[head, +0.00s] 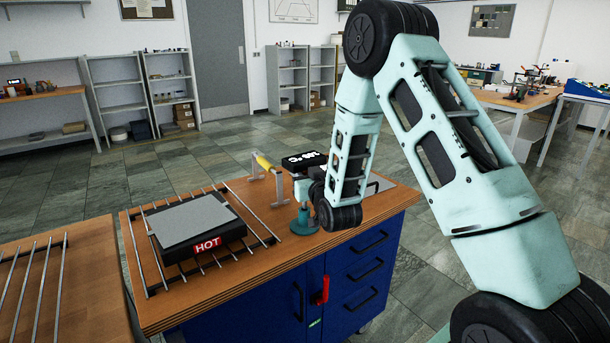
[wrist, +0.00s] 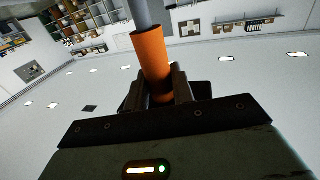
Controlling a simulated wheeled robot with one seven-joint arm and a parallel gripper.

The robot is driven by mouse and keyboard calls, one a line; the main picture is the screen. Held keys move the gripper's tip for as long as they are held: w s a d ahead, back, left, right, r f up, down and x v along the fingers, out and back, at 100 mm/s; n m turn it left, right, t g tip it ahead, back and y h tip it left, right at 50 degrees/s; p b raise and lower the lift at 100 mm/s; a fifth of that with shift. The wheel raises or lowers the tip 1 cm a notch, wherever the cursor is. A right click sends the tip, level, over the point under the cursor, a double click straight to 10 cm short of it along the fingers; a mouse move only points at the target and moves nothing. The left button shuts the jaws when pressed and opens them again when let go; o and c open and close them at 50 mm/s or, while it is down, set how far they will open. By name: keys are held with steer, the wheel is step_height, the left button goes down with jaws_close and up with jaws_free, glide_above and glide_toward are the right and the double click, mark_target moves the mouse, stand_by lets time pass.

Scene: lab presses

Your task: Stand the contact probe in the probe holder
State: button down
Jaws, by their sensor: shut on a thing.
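The contact probe (wrist: 152,58) has an orange handle and a grey shaft. In the wrist view my gripper (wrist: 161,90) is shut on the handle, and the shaft runs out of the top of the picture. In the head view my gripper is mostly hidden behind my wrist at the right end of the wooden bench, and I cannot make out the probe there. A teal round base with a short stem (head: 305,222), which looks like the probe holder, stands just below my wrist. Its top is hidden, so I cannot tell whether the probe touches it.
A hot plate marked HOT (head: 196,224) sits on a metal rack left of the holder. A yellow bar on grey posts (head: 265,163) and a black display unit (head: 303,160) stand behind. The bench's front edge (head: 240,288) is close to the holder.

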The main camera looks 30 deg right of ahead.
steer(key=shift+f+b, duration=2.75)
steer(key=shift+f, duration=0.1)
steer(key=c, duration=1.1)
jaws_free()
steer(key=shift+s, duration=0.1)
